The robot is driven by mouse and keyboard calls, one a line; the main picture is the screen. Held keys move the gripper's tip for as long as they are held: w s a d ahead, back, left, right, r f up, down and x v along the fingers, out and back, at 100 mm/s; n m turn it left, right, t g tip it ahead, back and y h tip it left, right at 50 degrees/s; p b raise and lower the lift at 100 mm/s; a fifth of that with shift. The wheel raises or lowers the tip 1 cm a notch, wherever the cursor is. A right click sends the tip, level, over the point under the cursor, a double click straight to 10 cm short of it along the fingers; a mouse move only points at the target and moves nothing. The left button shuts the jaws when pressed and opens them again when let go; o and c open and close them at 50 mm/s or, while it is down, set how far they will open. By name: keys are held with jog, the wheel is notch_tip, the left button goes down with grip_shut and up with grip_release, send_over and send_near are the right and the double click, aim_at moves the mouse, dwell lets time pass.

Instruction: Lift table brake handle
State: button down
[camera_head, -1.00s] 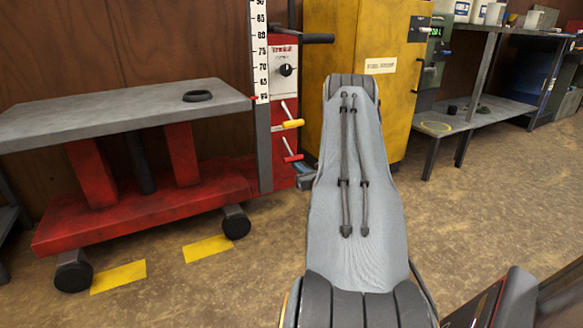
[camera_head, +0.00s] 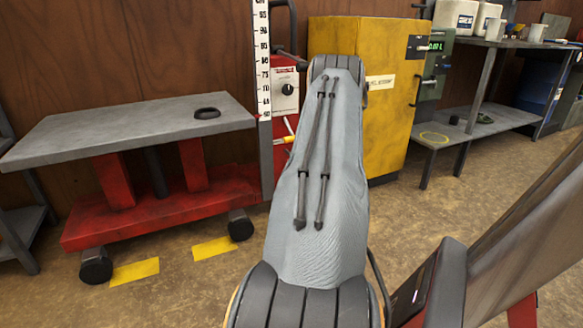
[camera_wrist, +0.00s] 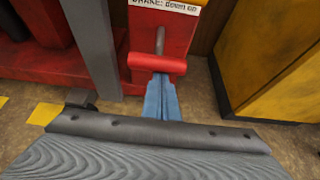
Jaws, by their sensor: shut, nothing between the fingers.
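The lift table's grey top (camera_head: 120,128) stands at the left in the head view, on a red base (camera_head: 150,212). Its red control panel (camera_head: 285,95) and a yellow-gripped lever (camera_head: 289,139) show just left of my arm. The red brake handle (camera_wrist: 158,64) is in the wrist view, under a label reading "BRAKE: down on". My gripper (camera_wrist: 159,82), with blue fingers, is shut and empty. Its tips are right at the handle's lower edge; I cannot tell whether they touch. In the head view my arm hides the brake handle and the gripper.
A yellow cabinet (camera_head: 385,100) stands to the right of the panel and also shows in the wrist view (camera_wrist: 265,55). A grey post (camera_wrist: 92,45) rises left of the handle. A workbench (camera_head: 500,118) is further right. Open floor lies at the front right.

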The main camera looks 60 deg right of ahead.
jog(key=shift+w+r, duration=0.2)
jog(key=shift+r, duration=0.35)
jog(key=shift+f, duration=0.1)
notch_tip(320, 180, down, 4)
jog(key=f+b, duration=0.1)
jog(key=b, duration=0.2)
jog(key=p+v, duration=0.4)
jog(key=v, duration=0.7)
jog(key=shift+r, duration=0.25)
jog(key=shift+d, duration=0.1)
